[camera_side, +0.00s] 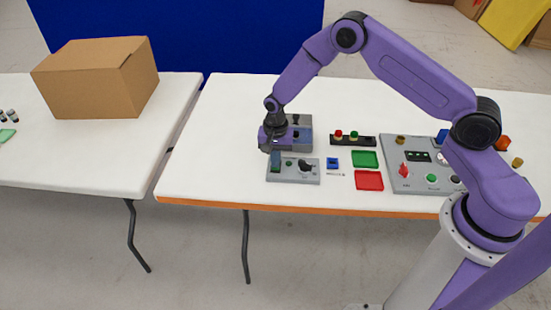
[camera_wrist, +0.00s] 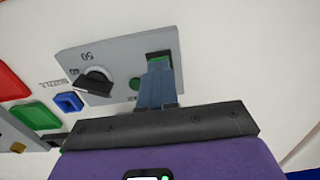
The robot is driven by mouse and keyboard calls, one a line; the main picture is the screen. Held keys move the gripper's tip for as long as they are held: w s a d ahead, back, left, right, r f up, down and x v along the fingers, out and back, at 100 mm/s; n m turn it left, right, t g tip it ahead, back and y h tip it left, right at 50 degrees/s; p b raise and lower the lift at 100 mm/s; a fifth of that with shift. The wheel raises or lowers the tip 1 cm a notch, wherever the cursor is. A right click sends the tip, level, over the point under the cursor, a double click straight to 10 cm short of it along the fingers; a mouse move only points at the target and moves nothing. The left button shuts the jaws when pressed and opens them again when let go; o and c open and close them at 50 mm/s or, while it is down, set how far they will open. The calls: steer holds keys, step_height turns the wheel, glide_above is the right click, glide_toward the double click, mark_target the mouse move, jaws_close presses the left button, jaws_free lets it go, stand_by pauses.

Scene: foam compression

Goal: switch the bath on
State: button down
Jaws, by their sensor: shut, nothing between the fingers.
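The grey control panel (camera_side: 308,178) lies on the white table just in front of a grey box (camera_side: 304,132), which may be the bath. In the wrist view the panel (camera_wrist: 115,52) carries a black dial (camera_wrist: 96,83) marked 40 and 50, a small round green part (camera_wrist: 134,83) and a dark slot with a green switch (camera_wrist: 158,57) inside. My gripper (camera_side: 275,166) points down at the panel's left end. Its shut, empty fingers (camera_wrist: 159,68) sit at the switch and hide part of it. I cannot tell whether they touch it.
A blue block (camera_side: 332,163), a green tray (camera_side: 365,159) and a red tray (camera_side: 369,180) lie right of the panel. A black strip with red and green knobs (camera_side: 352,140) is behind them. A larger grey board (camera_side: 398,183) stands farther right. The table left of the panel is clear.

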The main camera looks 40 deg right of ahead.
steer(key=shift+s+a+f, duration=0.2)
steer(key=shift+s+f, duration=0.1)
steer(key=shift+f, duration=0.3)
steer(key=shift+a, duration=0.1)
steer(key=shift+w+d+r, duration=0.2)
steer(key=shift+w+d, duration=0.25)
steer(key=shift+w, duration=0.05)
steer(key=shift+w+d, duration=0.15)
steer(key=shift+d, duration=0.2)
steer(key=shift+d+r, duration=0.1)
steer(key=shift+r, duration=0.05)
step_height(320, 180, up, 14)
steer(key=a, duration=0.1)
steer(key=shift+r, duration=0.2)
